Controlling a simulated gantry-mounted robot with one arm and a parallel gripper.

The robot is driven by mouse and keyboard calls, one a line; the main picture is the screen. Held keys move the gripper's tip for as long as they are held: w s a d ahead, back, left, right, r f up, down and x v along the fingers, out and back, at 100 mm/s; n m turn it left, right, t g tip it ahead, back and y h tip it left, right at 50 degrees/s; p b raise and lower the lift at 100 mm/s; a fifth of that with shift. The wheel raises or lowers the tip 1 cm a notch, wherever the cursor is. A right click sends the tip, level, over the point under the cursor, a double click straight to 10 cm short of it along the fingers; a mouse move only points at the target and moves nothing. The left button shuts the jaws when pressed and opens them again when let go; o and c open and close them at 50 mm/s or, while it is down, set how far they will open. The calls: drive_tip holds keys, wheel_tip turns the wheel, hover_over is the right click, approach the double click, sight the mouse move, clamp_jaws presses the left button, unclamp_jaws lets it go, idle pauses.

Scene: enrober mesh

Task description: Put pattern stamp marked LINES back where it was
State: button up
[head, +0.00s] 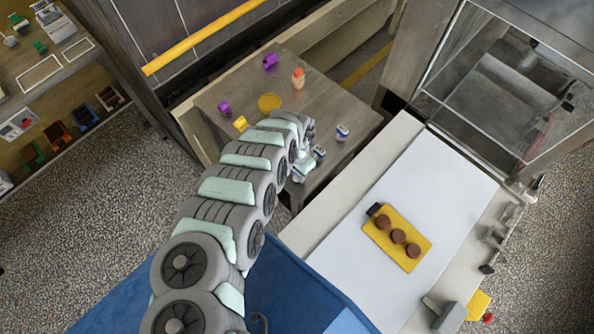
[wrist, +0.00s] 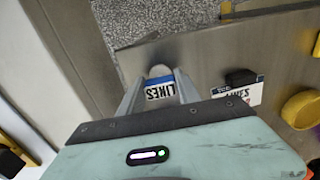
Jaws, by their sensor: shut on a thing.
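My gripper (wrist: 158,88) is shut on the pattern stamp marked LINES (wrist: 160,90), a white block with a blue band. Its lettering is upside down in the wrist view. The held stamp is over or near the edge of the grey metal table (head: 240,95); I cannot tell whether it touches. Beside it on the table is a second white, blue-edged item (wrist: 238,96) with a black part and partly hidden lettering.
The table also holds a yellow round dish (head: 269,103), an orange-capped bottle (head: 298,78), purple pieces (head: 271,61) and a yellow piece (head: 240,123). To the right, a white belt (head: 410,180) carries a yellow board (head: 416,257) with brown rounds.

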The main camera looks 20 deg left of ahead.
drive_tip(key=o, duration=1.1)
wheel_tip(320, 180, up, 12)
drive_tip(key=shift+r+p, duration=0.2)
drive_tip(key=shift+p, duration=0.3)
